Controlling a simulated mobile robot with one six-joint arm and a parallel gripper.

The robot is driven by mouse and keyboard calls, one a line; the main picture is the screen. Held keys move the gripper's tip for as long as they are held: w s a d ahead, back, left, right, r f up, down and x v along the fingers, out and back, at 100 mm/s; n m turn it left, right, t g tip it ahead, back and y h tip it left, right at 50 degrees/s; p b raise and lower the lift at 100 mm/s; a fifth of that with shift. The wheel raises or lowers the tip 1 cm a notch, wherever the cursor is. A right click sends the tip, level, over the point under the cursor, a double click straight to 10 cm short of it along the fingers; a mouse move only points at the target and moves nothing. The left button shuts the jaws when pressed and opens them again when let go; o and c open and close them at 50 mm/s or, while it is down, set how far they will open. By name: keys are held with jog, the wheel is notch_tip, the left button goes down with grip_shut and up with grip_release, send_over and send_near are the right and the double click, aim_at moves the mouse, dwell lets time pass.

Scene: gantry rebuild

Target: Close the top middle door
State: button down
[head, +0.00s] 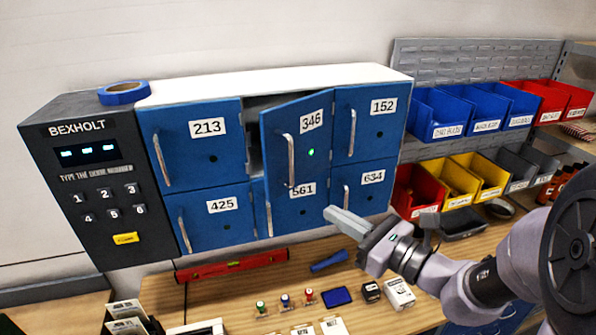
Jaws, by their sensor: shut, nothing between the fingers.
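The locker cabinet (190,205) has blue doors in two rows beside a dark keypad panel. The top middle door (270,138), numbered 346, stands partly open, swung out toward me. A dark gap shows along its left side, and a small green light is lit on it. Its vertical handle (290,160) is near its left edge. The other doors look shut. My gripper (332,214) is shut and empty, in front of the cabinet's lower right, below and right of door 346. I cannot tell whether it touches the cabinet.
A red level (232,265), a blue item (329,261), stamps and small boxes lie on the wooden bench (240,295) below. Colored bins (437,113) hang to the right. A blue tape roll (124,92) sits on top of the cabinet.

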jog(key=w+d, duration=0.1)
jog(key=p, duration=0.1)
send_near(271, 185)
jog(key=p+x, duration=0.1)
jog(key=x, duration=0.2)
jog(key=p+x, duration=0.1)
jog(key=x, duration=0.2)
jog(key=shift+s+a+r, duration=0.1)
jog(key=shift+a+r, duration=0.1)
jog(key=shift+a, duration=0.05)
jog(key=shift+w+a, duration=0.2)
jog(key=shift+w+d+f, duration=0.15)
jog(key=shift+w+d, duration=0.2)
jog(key=shift+w, duration=0.05)
jog(key=shift+s+a, duration=0.15)
jog(key=shift+s, duration=0.05)
jog(key=shift+w+a, duration=0.15)
jog(key=shift+a, duration=0.1)
jog(key=x, duration=0.7)
jog(key=shift+w, duration=0.5)
jog(key=shift+a, duration=0.1)
